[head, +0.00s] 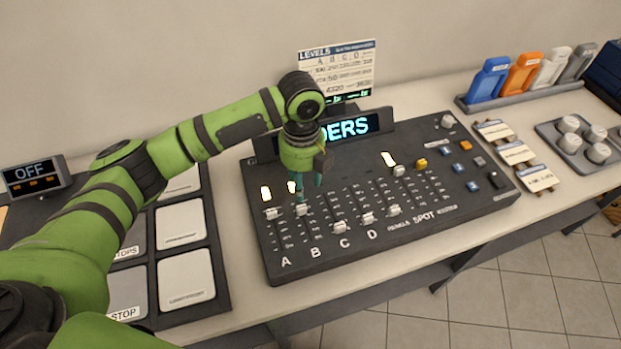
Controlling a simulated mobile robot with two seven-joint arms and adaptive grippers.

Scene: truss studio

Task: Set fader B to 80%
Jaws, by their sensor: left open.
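The dark fader console (420,235) stands on the table, with columns labelled A, B, C and D along its near edge. The white cap of fader B (302,209) sits in the upper part of its track. My left gripper (306,190) points down over the B column, its teal fingertips just above or beside that cap in the picture. It is open; I cannot tell whether it touches the cap. The fader A cap (271,213) is to its left. The C cap (340,227) and D cap (367,218) sit lower in their tracks. My right gripper is not in view.
A levels card (338,66) stands behind the console's lit display (352,128). A pad panel (186,222) lies to the left, under my arm. A small OFF display (35,175) is far left. Coloured blocks in a rack (527,92) and a knob tray (567,150) are right.

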